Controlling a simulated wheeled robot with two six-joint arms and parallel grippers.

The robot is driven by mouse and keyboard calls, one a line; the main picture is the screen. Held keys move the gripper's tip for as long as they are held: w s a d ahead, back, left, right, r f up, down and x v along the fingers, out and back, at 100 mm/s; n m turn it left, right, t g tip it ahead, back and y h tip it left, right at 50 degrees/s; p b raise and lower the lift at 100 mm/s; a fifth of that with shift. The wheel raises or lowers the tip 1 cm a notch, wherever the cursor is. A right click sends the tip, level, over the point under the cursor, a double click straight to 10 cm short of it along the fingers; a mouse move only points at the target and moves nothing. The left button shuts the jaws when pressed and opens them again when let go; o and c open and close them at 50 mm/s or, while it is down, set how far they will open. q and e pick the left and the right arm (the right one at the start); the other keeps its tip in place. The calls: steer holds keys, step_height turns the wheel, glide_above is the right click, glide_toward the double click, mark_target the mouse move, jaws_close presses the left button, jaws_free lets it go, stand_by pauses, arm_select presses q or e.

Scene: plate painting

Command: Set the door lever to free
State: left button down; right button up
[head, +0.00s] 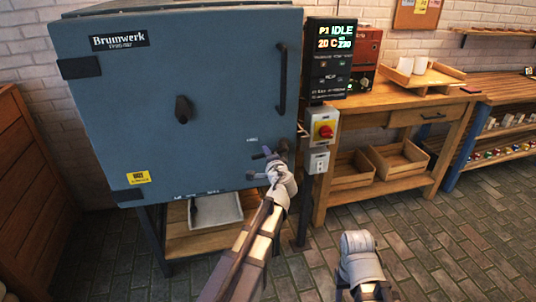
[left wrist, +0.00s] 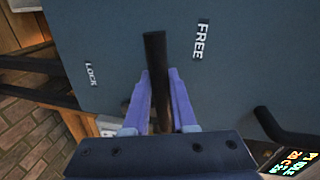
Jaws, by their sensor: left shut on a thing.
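The door lever (left wrist: 154,48) is a dark bar on the blue-grey kiln door (head: 130,100). In the left wrist view it points up between the FREE label (left wrist: 202,40) on its right and the LOCK label (left wrist: 91,74) on its left. It lines up with neither label. My left gripper (head: 270,160) is at the lower right of the door. In the left wrist view its purple fingers (left wrist: 160,74) are shut on the lever, one on each side. The lever's pivot is hidden behind the gripper. My right arm shows at the bottom, but its gripper is not visible.
A long vertical handle (head: 282,78) is on the door's right side. A control panel (head: 331,58) reading IDLE and a box with a red knob (head: 325,130) are beside the kiln. A wooden workbench (head: 395,115) stands to the right. The brick floor in front is clear.

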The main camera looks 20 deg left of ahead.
arm_select(q)
steer(key=shift+r+m+p, duration=0.35)
steer(key=shift+r+m, duration=0.1)
steer(key=shift+m, duration=0.15)
steer(key=c, duration=0.7)
jaws_free()
steer(key=shift+c, duration=0.2)
steer(key=p+v, duration=0.1)
steer(key=v, duration=0.7)
steer(key=shift+p, duration=0.3)
steer(key=shift+w, duration=0.1)
